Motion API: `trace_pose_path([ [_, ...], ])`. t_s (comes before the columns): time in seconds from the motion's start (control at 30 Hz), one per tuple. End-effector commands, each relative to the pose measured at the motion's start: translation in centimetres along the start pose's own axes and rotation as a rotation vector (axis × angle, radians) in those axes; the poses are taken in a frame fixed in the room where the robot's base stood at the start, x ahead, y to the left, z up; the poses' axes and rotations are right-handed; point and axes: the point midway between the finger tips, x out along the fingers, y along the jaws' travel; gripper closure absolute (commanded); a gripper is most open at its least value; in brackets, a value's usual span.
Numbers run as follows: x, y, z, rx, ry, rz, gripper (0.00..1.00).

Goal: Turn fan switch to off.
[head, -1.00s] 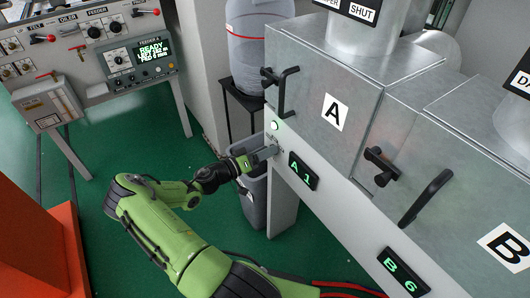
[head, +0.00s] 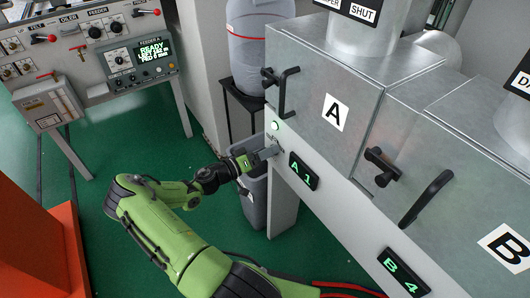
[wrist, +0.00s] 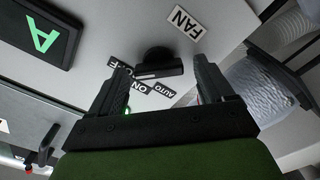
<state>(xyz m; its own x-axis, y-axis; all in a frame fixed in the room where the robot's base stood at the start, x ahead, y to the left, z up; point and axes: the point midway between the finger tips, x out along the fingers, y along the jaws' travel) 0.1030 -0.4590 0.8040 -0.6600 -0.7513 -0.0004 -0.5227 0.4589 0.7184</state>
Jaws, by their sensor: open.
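The fan switch (wrist: 158,62) is a black round knob with a bar-shaped handle on the pale panel, under a white FAN label (wrist: 190,20) in the wrist view. Small ON and AUTO labels (wrist: 157,89) sit near it, and another label beside them is partly hidden by a finger. My gripper (wrist: 157,66) is open, with one finger on each side of the knob. I cannot tell whether either finger touches it. In the head view my gripper (head: 264,154) is at the panel's left end, and the switch there is mostly hidden.
A lit green lamp (head: 274,126) sits just above my gripper. A black handle (head: 281,90) sticks out on cabinet A above. The A1 display (head: 303,171) is to the right. A grey bin (head: 256,190) stands below and behind my gripper. Green floor is open to the left.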

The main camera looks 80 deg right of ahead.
Motion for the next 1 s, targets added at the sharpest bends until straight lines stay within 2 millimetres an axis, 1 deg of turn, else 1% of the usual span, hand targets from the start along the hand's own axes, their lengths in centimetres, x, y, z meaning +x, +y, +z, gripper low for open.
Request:
trace_pose_path([
  [0.17,-0.3,0.0,0.0,0.0,0.0,-0.001,0.19],
  [0.27,-1.9,0.0,-0.1,0.0,0.002,-0.003,0.19],
  [0.6,-11.4,0.0,-0.2,0.002,0.004,-0.005,0.19],
  [0.73,-14.2,0.0,-0.1,0.001,0.002,-0.003,0.19],
  [0.83,-15.4,0.0,-0.1,0.001,0.002,-0.001,0.19],
  [1.0,-15.8,0.0,0.0,0.0,0.0,0.001,0.19],
])
